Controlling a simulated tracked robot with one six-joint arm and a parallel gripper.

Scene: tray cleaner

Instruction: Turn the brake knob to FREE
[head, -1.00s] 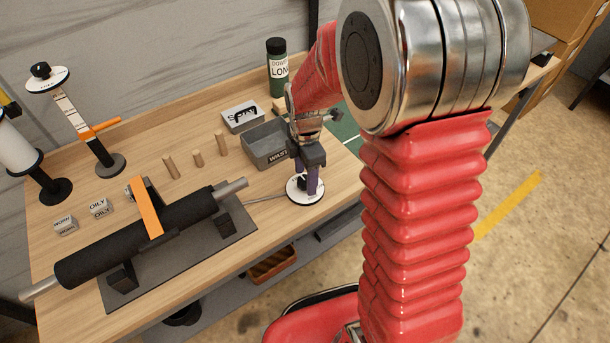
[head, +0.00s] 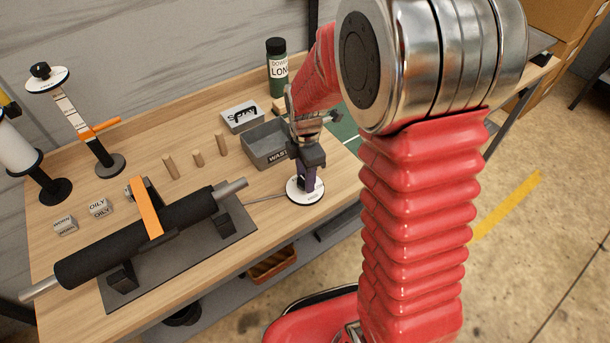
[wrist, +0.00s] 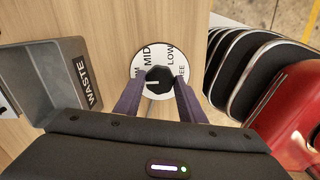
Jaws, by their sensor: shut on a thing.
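The brake knob (wrist: 158,79) is a dark faceted knob at the centre of a round white dial (wrist: 140,64). MID, LOW and a partly hidden word ending in EE show on the dial. A small white mark on the knob points towards the left in the wrist view. My gripper (wrist: 158,91) points down with its purple fingers shut on the knob, one on each side. In the head view the dial (head: 293,192) lies near the bench's front right edge, and my gripper (head: 307,183) hides most of the knob.
A grey WASTE bin (head: 262,157) stands just behind and left of the dial. A black roller (head: 140,236) on a grey stand lies to the left. Wooden pegs (head: 197,158) stand behind it. Another dark knob (head: 41,70) tops a post at far left.

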